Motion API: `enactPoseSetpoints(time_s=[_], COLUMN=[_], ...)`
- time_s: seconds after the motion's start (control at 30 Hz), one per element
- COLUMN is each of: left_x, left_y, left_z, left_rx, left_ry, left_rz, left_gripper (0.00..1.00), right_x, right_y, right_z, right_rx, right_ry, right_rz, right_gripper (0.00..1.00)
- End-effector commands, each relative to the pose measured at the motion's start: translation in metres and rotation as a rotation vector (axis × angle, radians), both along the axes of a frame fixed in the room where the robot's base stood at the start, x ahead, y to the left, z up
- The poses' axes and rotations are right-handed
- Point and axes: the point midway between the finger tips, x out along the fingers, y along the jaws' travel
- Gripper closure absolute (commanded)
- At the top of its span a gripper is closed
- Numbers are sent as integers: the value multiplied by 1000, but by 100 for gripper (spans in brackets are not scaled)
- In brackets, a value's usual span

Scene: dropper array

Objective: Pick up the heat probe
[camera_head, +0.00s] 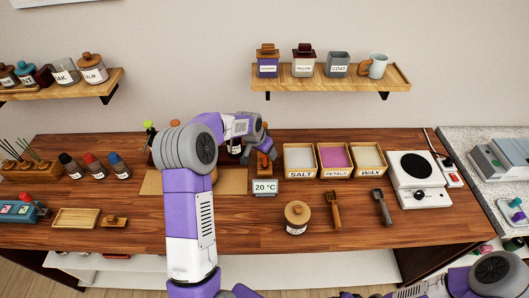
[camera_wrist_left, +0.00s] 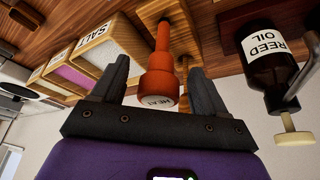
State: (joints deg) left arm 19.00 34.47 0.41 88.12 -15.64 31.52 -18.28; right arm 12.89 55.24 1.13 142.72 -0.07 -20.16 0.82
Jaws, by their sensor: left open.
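The heat probe (camera_wrist_left: 160,75) is orange, with a label reading HEAT on its round end. In the left wrist view it lies between the two dark fingers of my left gripper (camera_wrist_left: 157,72), with visible gaps on both sides. The gripper is open and not closed on it. In the head view my left gripper (camera_head: 264,152) is above the back middle of the table, with orange showing at its fingers. The probe's far end is near a wooden holder and is hard to make out. My right gripper is not in view.
A REED OIL bottle (camera_wrist_left: 268,70) stands close beside the probe. Open boxes labelled SALT (camera_head: 299,174), PETALS and WAX are to the right. A 20 °C display (camera_head: 264,187) is in front. A lidded jar (camera_head: 297,217) and two scoops lie nearer the front edge.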

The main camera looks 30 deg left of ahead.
Motion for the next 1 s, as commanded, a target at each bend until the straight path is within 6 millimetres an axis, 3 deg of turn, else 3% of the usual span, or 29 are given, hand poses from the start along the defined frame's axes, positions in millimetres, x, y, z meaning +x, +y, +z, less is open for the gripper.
enactPoseSetpoints(time_s=[0.13, 0.4, 0.77, 1.0], left_x=[7, 8, 8, 8], left_y=[-1, -1, -1, -1], left_z=[-16, -19, -19, -18], left_rx=[0, 0, -1, 0], left_ry=[0, 0, 0, -1], left_rz=[0, 0, 0, 0], left_gripper=[27, 27, 80, 83], right_x=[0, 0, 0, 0], right_y=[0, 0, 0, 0], right_z=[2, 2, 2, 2], right_rx=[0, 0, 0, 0], right_ry=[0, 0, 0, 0], right_rz=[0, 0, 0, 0], right_gripper=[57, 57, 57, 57])
